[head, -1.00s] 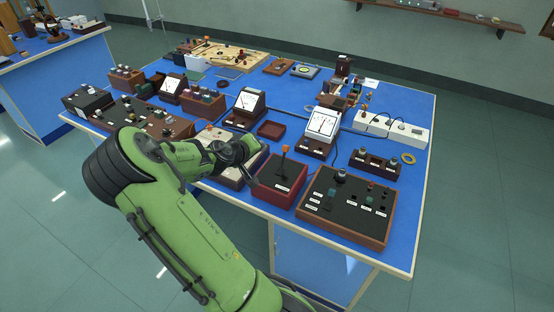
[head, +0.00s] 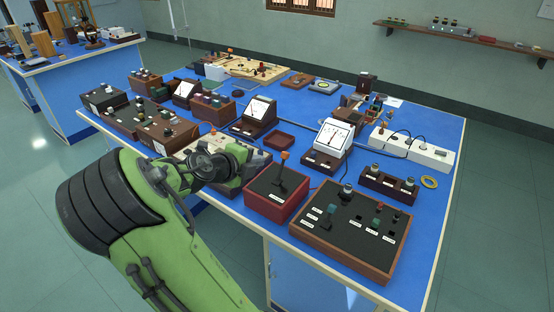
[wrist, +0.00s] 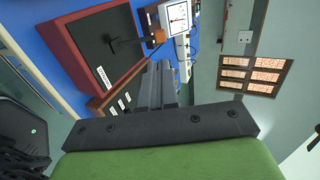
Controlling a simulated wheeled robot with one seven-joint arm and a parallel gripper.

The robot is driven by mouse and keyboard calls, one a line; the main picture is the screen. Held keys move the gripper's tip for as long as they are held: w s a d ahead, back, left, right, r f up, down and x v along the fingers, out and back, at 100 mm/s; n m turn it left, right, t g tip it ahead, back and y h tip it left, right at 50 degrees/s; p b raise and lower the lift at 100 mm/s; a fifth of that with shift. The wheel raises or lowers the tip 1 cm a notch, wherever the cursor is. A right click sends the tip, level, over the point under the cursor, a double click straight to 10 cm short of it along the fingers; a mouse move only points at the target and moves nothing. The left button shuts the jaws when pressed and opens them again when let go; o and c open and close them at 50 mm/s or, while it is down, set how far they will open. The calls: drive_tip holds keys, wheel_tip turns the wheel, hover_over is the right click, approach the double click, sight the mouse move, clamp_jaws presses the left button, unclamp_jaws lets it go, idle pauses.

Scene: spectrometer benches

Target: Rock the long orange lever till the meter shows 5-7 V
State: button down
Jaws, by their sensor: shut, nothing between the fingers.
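The long lever (head: 280,174) with its orange knob (head: 285,155) stands up from the dark top of a red box (head: 262,207) near the bench's front edge. In the wrist view the lever (wrist: 128,41), its orange knob (wrist: 158,36) and the red box (wrist: 125,72) show at upper left. The white-faced meter (head: 335,133) stands behind the box to the right; it also shows in the wrist view (wrist: 179,14). Its reading is too small to tell. My gripper (wrist: 157,82) is shut and empty, beside the red box and apart from the lever. In the head view my wrist hides its fingers.
A wood-edged control panel (head: 350,232) sits right of the red box. A second meter (head: 260,108) and a small dark red tray (head: 279,141) stand behind it. A white socket strip (head: 412,146) and a yellow ring (head: 430,182) lie at right. A bare blue strip lies behind the tray.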

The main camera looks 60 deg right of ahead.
sight(283, 156)
drive_tip(key=x, duration=1.1)
drive_tip(key=shift+d, duration=0.1)
drive_tip(key=shift+s+d+f+y+b, duration=0.15)
drive_tip(key=shift+d+f+y+b, duration=0.3)
drive_tip(key=shift+b, duration=0.7)
drive_tip(key=shift+r, duration=0.25)
